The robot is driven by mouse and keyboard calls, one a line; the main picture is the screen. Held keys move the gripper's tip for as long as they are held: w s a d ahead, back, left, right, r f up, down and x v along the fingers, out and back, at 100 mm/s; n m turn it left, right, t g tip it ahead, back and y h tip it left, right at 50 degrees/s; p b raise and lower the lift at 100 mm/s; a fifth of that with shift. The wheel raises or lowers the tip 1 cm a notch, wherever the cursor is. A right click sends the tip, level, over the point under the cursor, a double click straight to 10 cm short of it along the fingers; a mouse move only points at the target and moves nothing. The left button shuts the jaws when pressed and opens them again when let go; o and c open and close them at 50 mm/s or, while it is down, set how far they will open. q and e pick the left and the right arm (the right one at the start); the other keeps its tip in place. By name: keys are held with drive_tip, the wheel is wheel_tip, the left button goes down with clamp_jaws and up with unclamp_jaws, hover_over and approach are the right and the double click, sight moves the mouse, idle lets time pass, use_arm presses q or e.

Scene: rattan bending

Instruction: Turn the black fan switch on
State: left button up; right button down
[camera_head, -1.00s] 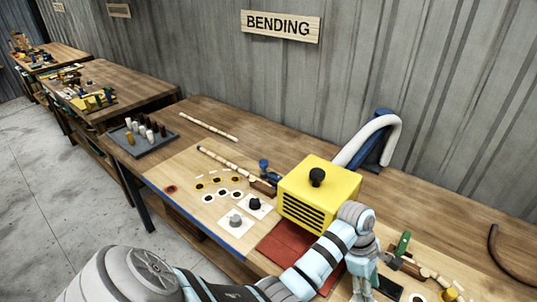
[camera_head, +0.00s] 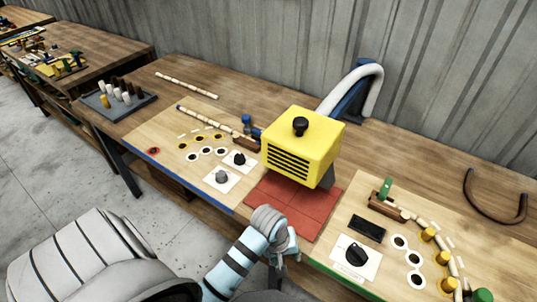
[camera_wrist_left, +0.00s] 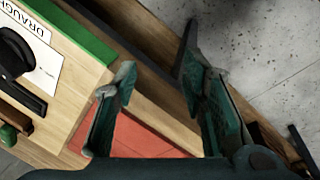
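A black rotary switch (camera_head: 357,253) sits on a white card on the green-edged board at the right front. In the left wrist view the black knob (camera_wrist_left: 18,55) is partly cut off at the left edge, and its card reads "DRAUGH…". My left gripper (camera_head: 277,275) is at the table's front edge, left of this switch and apart from it. In the left wrist view its two fingers (camera_wrist_left: 157,62) are spread with nothing between them. A second black knob (camera_head: 239,159) sits on a white card left of the yellow heater box (camera_head: 302,145). My right gripper is not in view.
A red tiled mat (camera_head: 292,203) lies under and in front of the heater box. A grey knob (camera_head: 222,177) is at its left. A black block (camera_head: 367,228), yellow pegs (camera_head: 428,234) and a jointed rattan strip lie around the right board. A bent dark rod (camera_head: 493,203) lies at the back right.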

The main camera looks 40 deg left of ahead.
use_arm(q)
drive_tip(key=s+a+f+m+b, duration=0.1)
drive_tip(key=s+f+b, duration=0.1)
drive_tip(key=f, duration=0.6)
drive_tip(key=s+a+f+m+y+b, duration=0.1)
drive_tip(key=s+f+b, duration=0.1)
drive_tip(key=f, duration=0.7)
drive_tip(key=shift+s+a+f+m+b, duration=0.15)
drive_tip(key=shift+a+f+m+b, duration=0.1)
drive_tip(key=shift+a+m+b, duration=0.1)
